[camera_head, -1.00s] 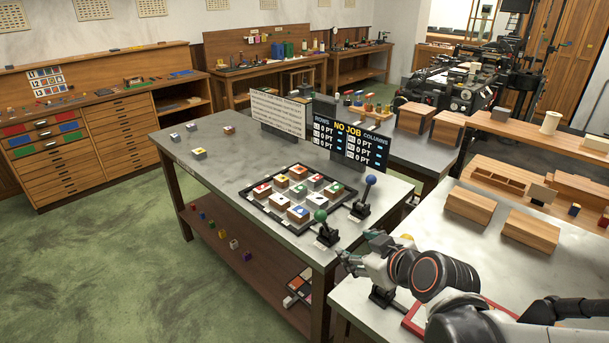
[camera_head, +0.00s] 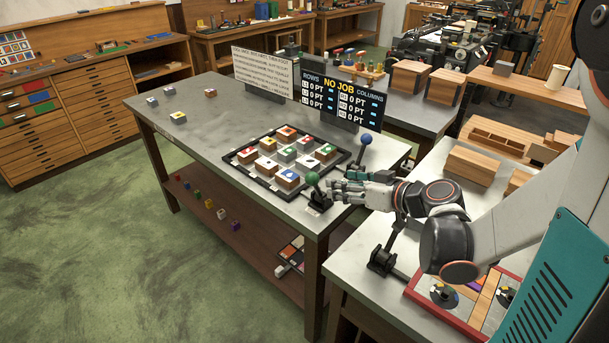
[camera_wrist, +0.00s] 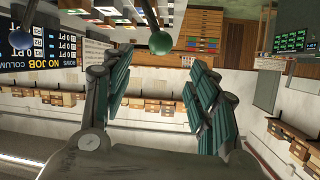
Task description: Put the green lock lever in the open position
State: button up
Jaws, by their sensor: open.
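The green lock lever (camera_head: 312,179) has a green ball knob on a dark stem and base at the near right corner of the table. It stands nearly upright, leaning slightly left in the head view. My gripper (camera_head: 335,190) is just right of the lever, its fingers pointing toward it. In the wrist view, my gripper (camera_wrist: 162,80) is open, with two teal-padded fingers apart. The green knob (camera_wrist: 160,43) shows in the gap, seemingly just beyond the fingertips. Nothing is held, and I cannot tell any contact.
A second lever with a blue knob (camera_head: 365,139) stands behind my gripper. A black tray (camera_head: 246,176) of coloured blocks lies to the left. A "NO JOB" display board (camera_head: 342,102) stands behind it. Several small blocks lie at the table's far left. The table's left middle is clear.

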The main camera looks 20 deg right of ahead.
aim_at(317, 179)
jog(key=b+x, duration=0.3)
jog(key=x, duration=1)
jog(key=shift+c, duration=0.4)
grip_shut()
